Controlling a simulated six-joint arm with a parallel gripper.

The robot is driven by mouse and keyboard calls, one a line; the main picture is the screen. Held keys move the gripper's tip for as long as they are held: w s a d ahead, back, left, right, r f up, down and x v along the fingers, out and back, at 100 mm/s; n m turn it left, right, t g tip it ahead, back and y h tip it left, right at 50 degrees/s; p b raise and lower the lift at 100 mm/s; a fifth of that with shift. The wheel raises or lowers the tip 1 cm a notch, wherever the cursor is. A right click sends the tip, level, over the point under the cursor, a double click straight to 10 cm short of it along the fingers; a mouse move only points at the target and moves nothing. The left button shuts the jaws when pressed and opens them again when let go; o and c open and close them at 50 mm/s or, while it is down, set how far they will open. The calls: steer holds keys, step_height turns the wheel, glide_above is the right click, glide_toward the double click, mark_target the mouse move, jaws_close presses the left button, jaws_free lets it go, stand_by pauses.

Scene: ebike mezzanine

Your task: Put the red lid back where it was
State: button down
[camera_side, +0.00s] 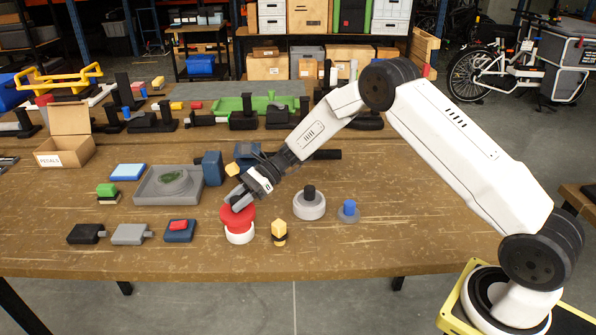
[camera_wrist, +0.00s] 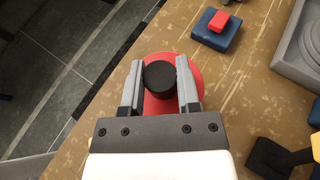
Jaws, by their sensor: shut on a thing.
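The red lid (camera_side: 238,217) sits on top of a white round container (camera_side: 240,238) near the front of the table. In the wrist view the red lid (camera_wrist: 194,80) has a black round knob (camera_wrist: 159,79) at its centre. My gripper (camera_side: 238,202) is over the lid from above. In the wrist view my gripper (camera_wrist: 159,82) has one grey finger on each side of the knob, shut on it. The white container is hidden under the lid in the wrist view. Whether the lid is fully seated is hard to tell.
A blue block with a red top (camera_side: 180,230) is to the left. A grey tray (camera_side: 150,190) lies behind. The table's front edge is close.

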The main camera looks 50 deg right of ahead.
mark_target(239, 213)
steer(key=shift+w+f, duration=0.1)
steer(key=shift+f, duration=1.55)
steer(key=shift+f, duration=0.6)
steer(key=shift+c, duration=1.6)
jaws_free()
steer(key=shift+r, duration=0.15)
steer(key=shift+r, duration=0.5)
steer(key=v, duration=1.2)
